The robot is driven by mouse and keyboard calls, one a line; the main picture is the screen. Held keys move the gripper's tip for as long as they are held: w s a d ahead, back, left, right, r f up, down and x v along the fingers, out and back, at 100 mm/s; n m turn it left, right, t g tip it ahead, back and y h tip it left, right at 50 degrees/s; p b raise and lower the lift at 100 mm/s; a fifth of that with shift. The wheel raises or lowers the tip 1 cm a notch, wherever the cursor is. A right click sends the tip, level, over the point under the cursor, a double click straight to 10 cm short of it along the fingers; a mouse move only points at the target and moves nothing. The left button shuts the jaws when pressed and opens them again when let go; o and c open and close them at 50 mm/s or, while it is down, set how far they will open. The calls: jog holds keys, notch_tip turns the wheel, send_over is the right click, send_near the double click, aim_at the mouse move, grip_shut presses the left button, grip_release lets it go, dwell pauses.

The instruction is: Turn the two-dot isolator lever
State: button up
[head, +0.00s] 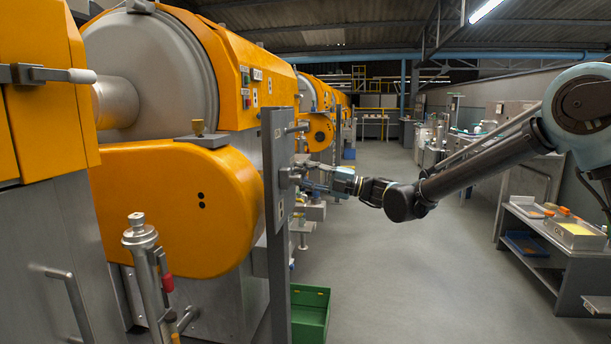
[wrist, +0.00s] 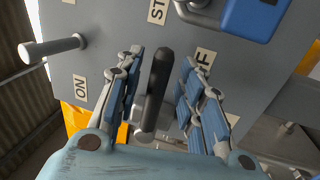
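In the wrist view a dark upright lever handle (wrist: 157,80) stands out from a grey panel (wrist: 110,45). My gripper (wrist: 160,75) is open, one finger on each side of the handle, with a visible gap on both sides. In the head view my gripper (head: 303,174) is at the face of the grey upright panel (head: 277,150); the lever is too small to make out there. I cannot see two dots by this lever.
A grey peg handle (wrist: 52,48) and a blue block (wrist: 255,14) with a metal loop stick out near my fingers. A green crate (head: 310,312) is on the floor below. A bench (head: 555,250) stands at right. The aisle floor is clear.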

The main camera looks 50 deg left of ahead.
dwell(0.4)
jog(key=shift+w+d, duration=0.2)
jog(key=shift+w, duration=0.2)
jog(key=w+d+n+t+h, duration=0.2)
jog(key=w+d+n+t, duration=0.45)
jog(key=w+d, duration=0.85)
jog(key=w+d+f+n+t+h, duration=0.25)
jog(key=d+n, duration=0.25)
jog(key=d, duration=0.8)
jog(key=w+d+f+n+t+h, duration=0.1)
jog(key=w+d+f+n, duration=0.3)
jog(key=d, duration=0.9)
jog(key=s+d+f+n+t+h, duration=0.2)
jog(key=d+f+n, duration=0.25)
jog(key=d, duration=0.75)
jog(key=s+d+f+n+t+h, duration=0.1)
jog(key=d+f+n+h, duration=0.3)
jog(key=d, duration=0.8)
jog(key=s+d+f+n+h, duration=0.2)
jog(key=s+d+f, duration=0.3)
jog(key=d, duration=0.5)
jog(key=s+d+f+n+h, duration=0.3)
jog(key=s+d+f, duration=0.2)
jog(key=d, duration=0.5)
notch_tip(320, 180, down, 2)
jog(key=shift+s+d+f+t, duration=0.2)
jog(key=shift+d+f+t, duration=0.05)
jog(key=shift+d+t, duration=0.15)
